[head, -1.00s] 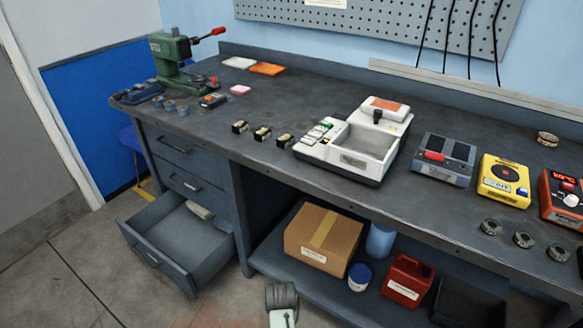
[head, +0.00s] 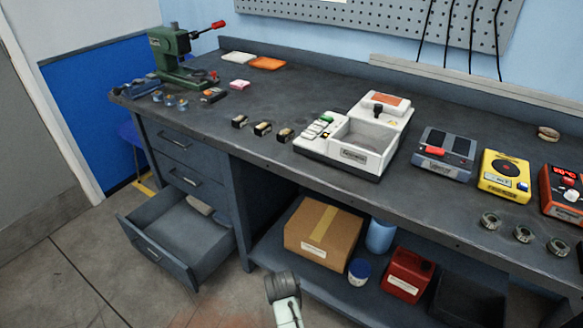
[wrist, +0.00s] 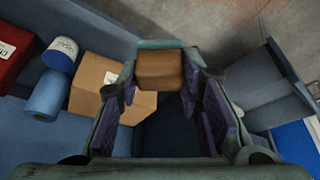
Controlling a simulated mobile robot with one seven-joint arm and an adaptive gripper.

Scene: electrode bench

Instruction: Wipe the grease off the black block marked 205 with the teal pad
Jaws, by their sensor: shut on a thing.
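In the wrist view my gripper (wrist: 160,78) is shut on a small block-like pad (wrist: 160,70) with a brown face and a thin teal edge; I take it for the teal pad. In the head view three small dark blocks with pale labels stand in a row on the bench: a left one (head: 240,121), a middle one (head: 262,129) and a right one (head: 284,135). Their marks are too small to read, and grease cannot be made out. My arm's end shows low in front of the bench, well below these blocks; the pad is not visible there.
A white machine with an open tray (head: 360,147) stands right of the blocks. An open drawer (head: 180,235) juts out at the left. Bare bench lies around the blocks.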

